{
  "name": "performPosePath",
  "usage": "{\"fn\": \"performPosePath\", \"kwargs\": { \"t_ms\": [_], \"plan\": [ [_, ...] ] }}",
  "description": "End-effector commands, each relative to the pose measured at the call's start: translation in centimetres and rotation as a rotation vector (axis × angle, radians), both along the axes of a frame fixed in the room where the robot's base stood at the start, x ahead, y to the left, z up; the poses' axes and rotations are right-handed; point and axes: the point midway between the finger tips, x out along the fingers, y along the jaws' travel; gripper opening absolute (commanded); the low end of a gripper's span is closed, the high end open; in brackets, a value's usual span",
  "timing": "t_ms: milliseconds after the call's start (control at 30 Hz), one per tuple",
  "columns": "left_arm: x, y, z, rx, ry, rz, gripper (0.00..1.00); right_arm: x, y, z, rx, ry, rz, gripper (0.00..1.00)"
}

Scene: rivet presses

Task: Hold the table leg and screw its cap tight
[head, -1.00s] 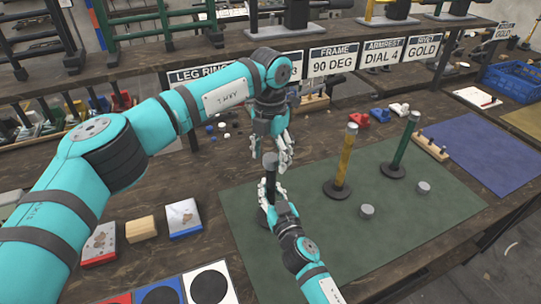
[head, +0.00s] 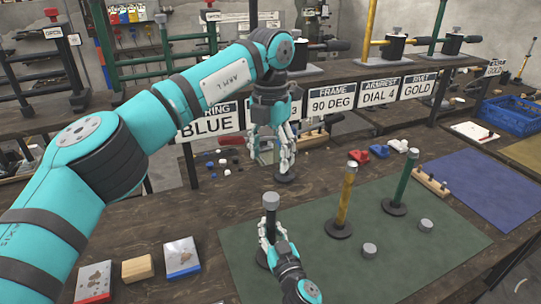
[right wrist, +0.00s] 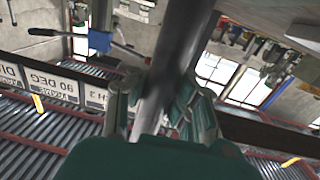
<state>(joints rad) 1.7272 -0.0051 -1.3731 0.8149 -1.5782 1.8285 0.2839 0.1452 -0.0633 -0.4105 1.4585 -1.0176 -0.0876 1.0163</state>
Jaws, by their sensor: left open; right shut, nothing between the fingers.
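A dark table leg (head: 271,221) with a grey cap (head: 271,199) on top stands upright at the left of the green mat (head: 325,275). My right gripper (head: 267,240) is low at this leg; in the right wrist view the dark leg (right wrist: 185,45) runs between the fingers (right wrist: 155,112). It is shut, but no firm grip on the leg shows. My left gripper (head: 274,158) is open and empty, pointing down above and behind the cap, clear of it. Whether the cap is tight cannot be seen.
A yellow leg (head: 346,195) and a green leg (head: 403,182) stand to the right on black bases. Two loose grey caps (head: 369,250) (head: 425,225) rest on the mat. A black disc (head: 285,178) lies under my left gripper. Boxes (head: 137,268) are left; signs hang behind.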

Motion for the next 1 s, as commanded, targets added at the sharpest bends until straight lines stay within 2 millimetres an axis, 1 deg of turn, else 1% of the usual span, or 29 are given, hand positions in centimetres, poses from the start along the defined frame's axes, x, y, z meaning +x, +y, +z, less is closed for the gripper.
{"fn": "performPosePath", "kwargs": {
  "t_ms": [33, 267, 300, 533, 667, 767, 1000],
  "plan": [
    [0.0, 0.0, 0.0, 0.000, 0.000, 0.000, 0.63, 0.0, -0.1, 0.0, -0.001, 0.000, -0.001, 0.07],
    [0.0, 0.0, 0.0, 0.000, 0.000, 0.000, 0.63, 0.0, 0.0, 0.0, -0.001, 0.000, -0.001, 0.37],
    [0.0, 0.0, 0.0, 0.000, 0.000, 0.000, 0.63, 0.0, 0.0, 0.0, -0.001, 0.000, 0.000, 0.38],
    [0.0, 0.0, -0.1, 0.000, 0.000, 0.001, 0.63, 0.0, 0.0, 0.0, 0.000, 0.000, 0.000, 0.38],
    [0.0, 0.0, -0.1, 0.000, 0.000, 0.001, 0.63, -0.9, -0.4, -0.1, -0.001, 0.001, -0.001, 0.38],
    [0.0, 0.0, -0.1, 0.000, 0.000, 0.001, 0.63, -2.4, -0.9, -0.1, -0.001, 0.001, 0.000, 0.38],
    [0.0, 0.0, 0.0, 0.000, 0.000, 0.000, 0.63, -7.4, -2.6, -0.2, 0.001, 0.003, 0.000, 0.38]
  ]
}}
